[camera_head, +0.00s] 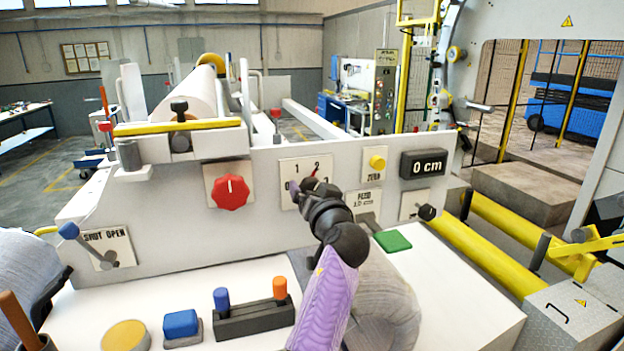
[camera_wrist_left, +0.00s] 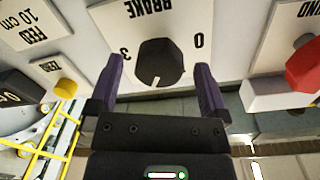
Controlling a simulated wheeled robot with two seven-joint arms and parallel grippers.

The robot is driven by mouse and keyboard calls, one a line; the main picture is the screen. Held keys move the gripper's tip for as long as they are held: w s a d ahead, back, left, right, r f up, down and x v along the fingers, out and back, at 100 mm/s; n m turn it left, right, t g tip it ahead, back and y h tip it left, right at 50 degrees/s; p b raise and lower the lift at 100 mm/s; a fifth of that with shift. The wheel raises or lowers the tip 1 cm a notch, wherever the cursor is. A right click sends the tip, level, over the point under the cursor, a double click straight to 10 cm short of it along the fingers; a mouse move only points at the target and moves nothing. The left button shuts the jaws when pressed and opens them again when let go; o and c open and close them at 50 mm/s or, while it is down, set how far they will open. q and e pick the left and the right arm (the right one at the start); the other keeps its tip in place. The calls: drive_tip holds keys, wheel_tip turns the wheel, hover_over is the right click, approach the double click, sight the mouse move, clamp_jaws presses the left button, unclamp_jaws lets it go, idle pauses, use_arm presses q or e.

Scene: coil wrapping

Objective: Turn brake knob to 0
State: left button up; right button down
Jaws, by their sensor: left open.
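The black brake knob (camera_wrist_left: 160,62) sits on a white plate marked BRAKE, which appears upside down in the left wrist view. Its white pointer line faces down there, slightly toward the 3 side and away from the 0. In the head view the brake plate (camera_head: 291,168) shows the numbers 1 and 2 along its top, and a red mark near the 2. My left gripper (camera_head: 308,187) is in front of this plate and hides much of the knob. In the wrist view its purple fingers (camera_wrist_left: 159,75) are open, one on each side of the knob, with visible gaps. My right gripper is not in view.
A red knob (camera_head: 230,191) is left of the brake plate. A yellow button (camera_head: 376,162) and a 0 cm display (camera_head: 424,163) are to its right. Below are a green pad (camera_head: 393,241), a blue button (camera_head: 180,323) and a black block with two pegs (camera_head: 254,316).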

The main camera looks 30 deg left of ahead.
use_arm(q)
drive_tip(key=shift+w+a, duration=0.4)
drive_tip(key=shift+a, duration=0.05)
